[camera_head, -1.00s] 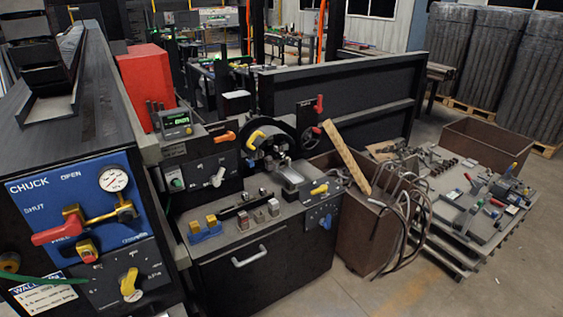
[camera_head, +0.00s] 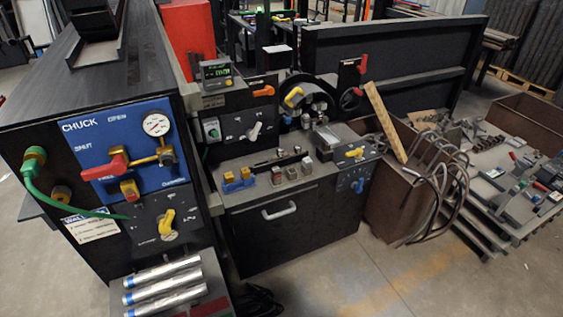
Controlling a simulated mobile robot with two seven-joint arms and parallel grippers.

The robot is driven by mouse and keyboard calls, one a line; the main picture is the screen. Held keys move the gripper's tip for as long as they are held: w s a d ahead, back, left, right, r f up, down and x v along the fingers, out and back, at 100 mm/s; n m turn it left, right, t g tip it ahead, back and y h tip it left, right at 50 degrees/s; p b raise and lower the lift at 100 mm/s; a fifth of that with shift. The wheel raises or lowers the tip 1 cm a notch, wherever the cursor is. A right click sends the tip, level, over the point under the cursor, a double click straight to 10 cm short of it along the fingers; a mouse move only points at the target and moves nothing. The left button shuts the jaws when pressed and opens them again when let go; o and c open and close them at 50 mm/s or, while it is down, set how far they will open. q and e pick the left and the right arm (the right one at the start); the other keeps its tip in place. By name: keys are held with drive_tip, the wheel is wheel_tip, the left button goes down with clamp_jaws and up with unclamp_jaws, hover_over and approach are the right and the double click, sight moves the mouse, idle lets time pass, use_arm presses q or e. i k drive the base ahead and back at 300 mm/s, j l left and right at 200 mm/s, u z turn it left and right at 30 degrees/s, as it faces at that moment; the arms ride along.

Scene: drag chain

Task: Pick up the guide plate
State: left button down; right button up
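I cannot tell which thing in view is the guide plate. Candidates are small or partly hidden. A dark bar (camera_head: 279,160) lies on the black machine's bench top (camera_head: 225,201), near several small metal blocks. Neither of my grippers shows in the head view.
The chuck control panel (camera_head: 85,173), with a red lever (camera_head: 105,171), stands at the left. Several silver bars (camera_head: 162,270) lie at the lower left. A pallet (camera_head: 481,233) loaded with metal parts is at the right. The floor (camera_head: 320,280) in front is mostly clear.

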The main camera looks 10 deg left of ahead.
sight(319, 115)
drive_tip(key=u, duration=0.45)
drive_tip(key=i+l+u, duration=0.3)
drive_tip(key=u, duration=0.15)
drive_tip(key=i+l+u, duration=0.2)
drive_tip(key=l+u, duration=0.25)
drive_tip(key=i+l+u, duration=0.1)
drive_tip(key=l, duration=0.25)
drive_tip(key=i+l, duration=0.1)
drive_tip(key=l, duration=0.3)
drive_tip(key=i+l+u, duration=0.15)
drive_tip(key=l, duration=0.2)
drive_tip(key=k, duration=0.05)
